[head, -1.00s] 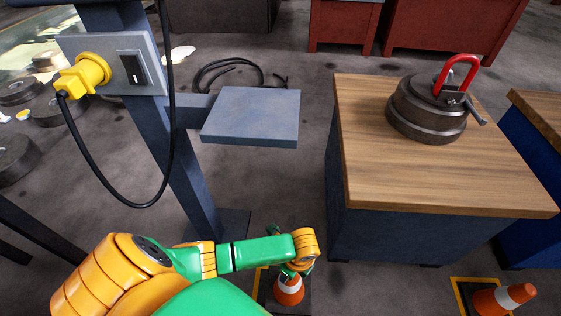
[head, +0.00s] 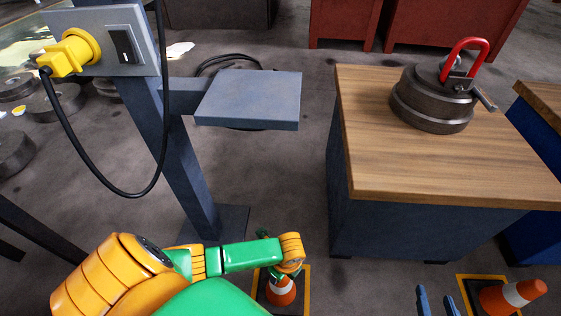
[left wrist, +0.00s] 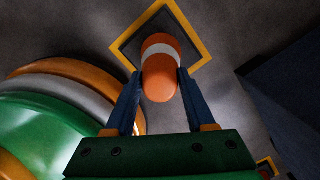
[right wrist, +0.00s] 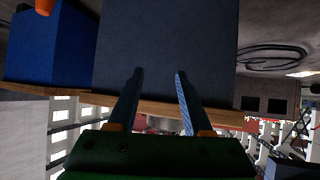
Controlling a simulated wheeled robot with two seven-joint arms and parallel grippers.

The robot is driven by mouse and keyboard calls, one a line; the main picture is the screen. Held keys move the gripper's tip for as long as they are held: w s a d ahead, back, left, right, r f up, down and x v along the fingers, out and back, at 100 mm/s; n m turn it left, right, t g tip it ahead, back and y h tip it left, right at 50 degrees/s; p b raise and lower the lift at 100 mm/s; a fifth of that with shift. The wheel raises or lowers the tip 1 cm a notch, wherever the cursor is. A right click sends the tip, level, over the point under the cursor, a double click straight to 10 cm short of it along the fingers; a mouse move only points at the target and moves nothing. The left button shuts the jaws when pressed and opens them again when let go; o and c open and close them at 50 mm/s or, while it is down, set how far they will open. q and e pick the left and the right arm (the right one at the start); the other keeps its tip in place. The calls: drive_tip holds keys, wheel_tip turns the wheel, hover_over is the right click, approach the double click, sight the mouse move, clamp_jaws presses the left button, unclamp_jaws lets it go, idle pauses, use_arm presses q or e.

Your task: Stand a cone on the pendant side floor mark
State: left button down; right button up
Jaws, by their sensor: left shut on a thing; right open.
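An orange and white cone (head: 281,291) is held in my left gripper (left wrist: 160,88), whose blue fingers close on both sides of it in the left wrist view. A yellow-edged square floor mark (head: 306,290) surrounds the cone in the head view; it also shows behind the cone in the left wrist view (left wrist: 203,48). I cannot tell whether the cone's base touches the floor. A second orange and white cone (head: 512,295) is at the lower right, by another yellow-edged mark (head: 464,290). My right gripper (head: 437,297) is open and empty, left of that cone.
A blue-grey stand with a small shelf (head: 250,97) and a yellow plug (head: 70,53) on a hanging black cable rises behind my left arm. A wood-topped bench (head: 440,170) carries a dark round weight with a red handle (head: 437,98). Floor between them is clear.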

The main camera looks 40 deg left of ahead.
drive_tip(key=shift+w+a+r, duration=0.1)
drive_tip(key=shift+w+r, duration=0.15)
drive_tip(key=shift+r, duration=0.15)
use_arm(q)
drive_tip(key=shift+f, duration=0.1)
use_arm(e)
drive_tip(key=shift+t, duration=0.3)
use_arm(q)
drive_tip(key=shift+c, duration=1.2)
unclamp_jaws()
use_arm(e)
drive_tip(key=shift+w+r, duration=0.1)
drive_tip(key=shift+r, duration=0.05)
